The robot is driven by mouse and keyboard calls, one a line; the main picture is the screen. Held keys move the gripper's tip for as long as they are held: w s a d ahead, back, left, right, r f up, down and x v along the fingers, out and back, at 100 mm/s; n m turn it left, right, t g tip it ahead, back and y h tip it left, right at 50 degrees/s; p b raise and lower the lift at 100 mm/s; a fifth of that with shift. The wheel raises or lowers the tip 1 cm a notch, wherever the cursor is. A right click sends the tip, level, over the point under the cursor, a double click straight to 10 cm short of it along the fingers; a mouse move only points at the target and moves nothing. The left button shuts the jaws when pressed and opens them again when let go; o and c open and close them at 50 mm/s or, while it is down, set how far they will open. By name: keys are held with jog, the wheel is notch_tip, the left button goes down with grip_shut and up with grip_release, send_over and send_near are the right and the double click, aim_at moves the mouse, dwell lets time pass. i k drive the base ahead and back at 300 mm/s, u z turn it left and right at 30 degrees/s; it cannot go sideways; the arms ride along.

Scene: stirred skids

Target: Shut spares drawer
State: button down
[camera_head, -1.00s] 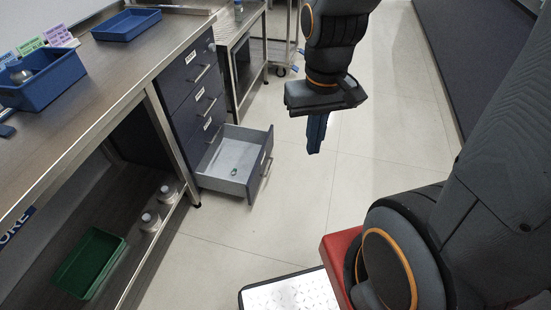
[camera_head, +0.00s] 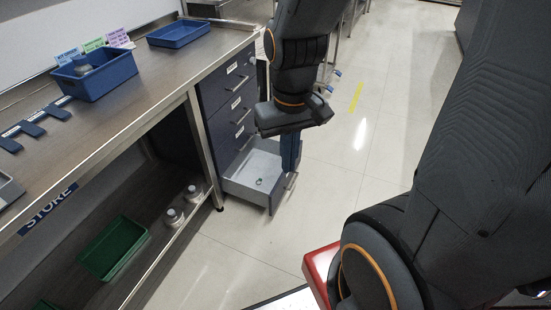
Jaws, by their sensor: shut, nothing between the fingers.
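The bottom drawer (camera_head: 243,188) of the dark blue cabinet stands pulled out, with a grey inside and a dark front panel on its right. A small ring-like item (camera_head: 259,182) lies on its floor. I cannot read the drawer's label, so I cannot tell from it that this is the spares drawer. My gripper (camera_head: 290,168) points down, shut and empty, its blue fingers overlapping the far end of the drawer front. The fingers hide part of the front and handle. I cannot tell whether they touch it.
The upper drawers (camera_head: 236,103) are closed. The workbench holds a blue bin (camera_head: 97,80) with a bottle and a blue tray (camera_head: 178,34). Below are a green tray (camera_head: 113,248) and two bottles. The floor (camera_head: 345,170) right of the drawer is clear.

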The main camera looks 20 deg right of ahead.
aim_at(261, 158)
jog(key=u, duration=0.05)
jog(key=i, duration=0.85)
jog(key=z, duration=0.4)
